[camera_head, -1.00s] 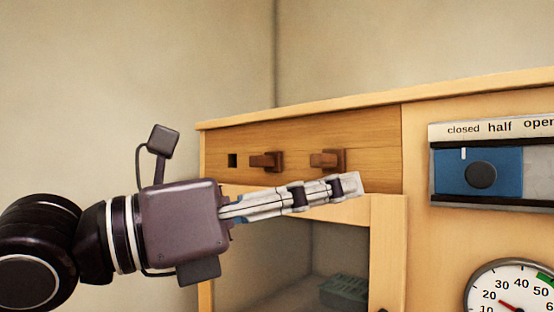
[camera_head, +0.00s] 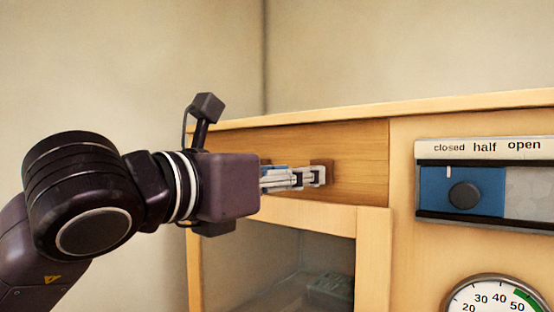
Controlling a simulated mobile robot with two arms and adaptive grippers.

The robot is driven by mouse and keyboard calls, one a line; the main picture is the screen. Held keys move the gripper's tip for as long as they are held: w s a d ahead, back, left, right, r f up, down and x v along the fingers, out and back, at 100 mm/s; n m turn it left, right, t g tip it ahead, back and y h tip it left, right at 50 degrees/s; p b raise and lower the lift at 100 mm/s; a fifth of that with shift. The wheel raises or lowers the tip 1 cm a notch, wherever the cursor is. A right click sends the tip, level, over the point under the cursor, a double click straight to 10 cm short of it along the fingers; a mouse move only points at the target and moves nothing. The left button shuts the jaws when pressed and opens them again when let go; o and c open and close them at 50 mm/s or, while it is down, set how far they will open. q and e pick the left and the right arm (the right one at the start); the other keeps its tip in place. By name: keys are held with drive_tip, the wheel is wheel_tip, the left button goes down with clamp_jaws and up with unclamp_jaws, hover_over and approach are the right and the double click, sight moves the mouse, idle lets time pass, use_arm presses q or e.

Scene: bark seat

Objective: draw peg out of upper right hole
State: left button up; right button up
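The brown wooden panel (camera_head: 360,160) spans the upper front of the cabinet. A dark brown peg base (camera_head: 326,164) shows at the right-hand spot on the panel, just behind my fingertips; the rest of this peg is hidden. My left gripper (camera_head: 316,176) comes in from the left with its fingers in front of this peg. The fingers overlap one another from this side, so their gap and any grip on the peg cannot be told. The other peg and the empty square hole are largely or wholly hidden behind my gripper. My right gripper is not in view.
Below the panel is a glass-fronted compartment (camera_head: 270,260) with a greenish block (camera_head: 328,290) inside. To the right are a blue slider with a dark knob (camera_head: 464,195), set under "closed", and a round gauge (camera_head: 497,300). A wall stands behind.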

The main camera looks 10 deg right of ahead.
use_arm(q)
drive_tip(key=x, duration=0.3)
drive_tip(key=shift+b, duration=0.3)
drive_tip(key=shift+x, duration=1.05)
drive_tip(key=shift+c, duration=0.5)
clamp_jaws()
drive_tip(key=shift+s+a+f+b, duration=0.1)
drive_tip(key=shift+s+a+b, duration=0.15)
drive_tip(key=shift+b, duration=0.2)
drive_tip(key=b+v, duration=0.5)
drive_tip(key=v, duration=0.4)
drive_tip(key=shift+s+a+b, duration=0.2)
drive_tip(key=shift+a+b, duration=0.1)
drive_tip(key=shift+b, duration=0.05)
